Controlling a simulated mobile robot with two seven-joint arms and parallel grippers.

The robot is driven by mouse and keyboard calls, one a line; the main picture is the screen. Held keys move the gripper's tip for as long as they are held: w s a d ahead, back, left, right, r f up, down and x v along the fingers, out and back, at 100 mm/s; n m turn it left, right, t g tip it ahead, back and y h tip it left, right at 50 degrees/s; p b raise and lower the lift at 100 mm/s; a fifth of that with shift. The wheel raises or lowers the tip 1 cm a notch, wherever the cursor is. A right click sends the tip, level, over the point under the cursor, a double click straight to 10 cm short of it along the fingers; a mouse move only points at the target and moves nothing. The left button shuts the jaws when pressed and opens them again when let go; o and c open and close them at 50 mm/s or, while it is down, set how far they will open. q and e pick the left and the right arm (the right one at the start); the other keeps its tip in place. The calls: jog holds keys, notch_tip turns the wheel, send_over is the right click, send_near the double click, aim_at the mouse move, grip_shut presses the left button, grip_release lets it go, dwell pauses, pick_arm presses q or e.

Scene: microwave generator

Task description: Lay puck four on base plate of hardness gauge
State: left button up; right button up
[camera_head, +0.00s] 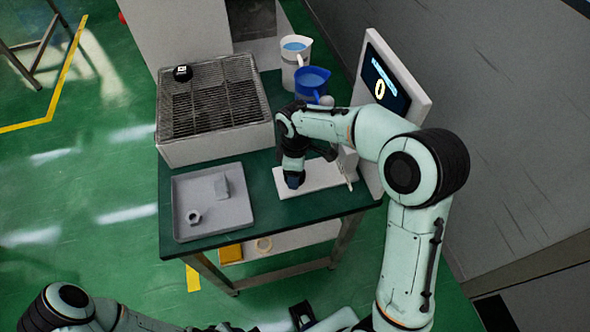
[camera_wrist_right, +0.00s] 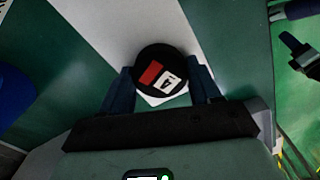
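In the right wrist view a dark round puck (camera_wrist_right: 163,72) with a red patch and a white label reading 4 sits between the two fingers of my right gripper (camera_wrist_right: 162,88). The fingers flank it closely and appear closed on it. The white base plate (camera_wrist_right: 118,30) lies below it. In the head view my right gripper (camera_head: 293,181) is over the left part of the base plate (camera_head: 318,179); the puck is hidden there. I cannot tell whether the puck touches the plate. My left gripper (camera_head: 302,315) is low at the bottom, away from the table; its opening is unclear.
A grey tray (camera_head: 185,220) with a small ring and a block is at front left of the green table. Behind it stands a box with a grate (camera_head: 215,97) bearing another dark puck (camera_head: 182,73). White (camera_head: 295,58) and blue (camera_head: 312,80) jugs and a screen (camera_head: 387,82) stand nearby.

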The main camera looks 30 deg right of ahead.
jog(key=o, duration=0.4)
jog(key=shift+o, duration=0.2)
pick_arm(q)
jog(key=shift+w+r+p, duration=0.3)
jog(key=shift+r+p, duration=0.15)
jog(key=shift+r, duration=0.05)
jog(key=shift+w+r+p, duration=0.25)
jog(key=shift+r+p, duration=0.2)
jog(key=shift+r, duration=0.05)
pick_arm(e)
notch_tip(320, 180, up, 12)
jog(key=shift+r, duration=0.2)
